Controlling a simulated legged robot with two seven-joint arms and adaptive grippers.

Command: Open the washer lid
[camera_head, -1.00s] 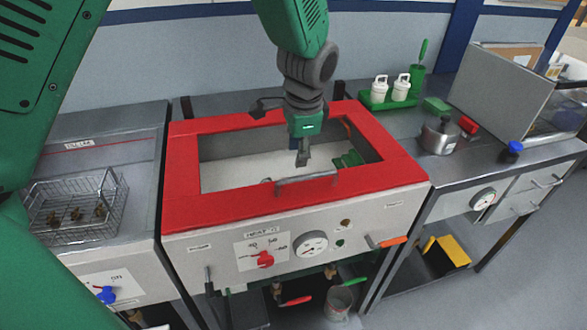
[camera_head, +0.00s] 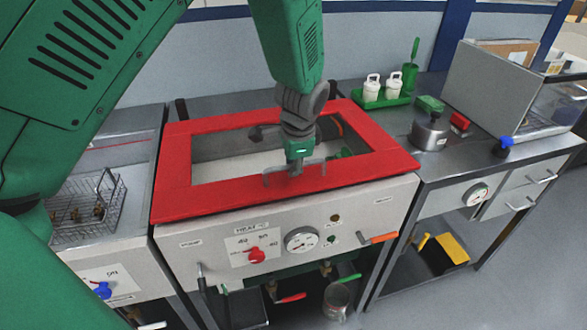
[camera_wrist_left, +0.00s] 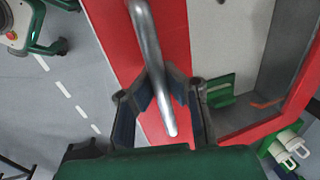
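The washer lid is a red frame (camera_head: 185,202) around a wide opening. It lies flat on top of the grey washer (camera_head: 215,250). A grey bar handle (camera_head: 315,176) stands along the lid's front edge; it also shows in the left wrist view (camera_wrist_left: 146,40). My left gripper (camera_head: 295,171) reaches down from above at the handle. In the left wrist view, the fingers of my left gripper (camera_wrist_left: 163,92) are apart with the handle bar between them. I cannot tell whether either finger touches the bar. My right gripper is not in view.
A wire basket (camera_head: 74,226) with brass parts stands on the left counter. The right counter holds a green tray (camera_head: 385,102) with white bottles, a metal pot (camera_head: 430,132) and a grey panel (camera_head: 492,90). A red knob (camera_head: 256,255) and gauge (camera_head: 301,240) are on the washer's front.

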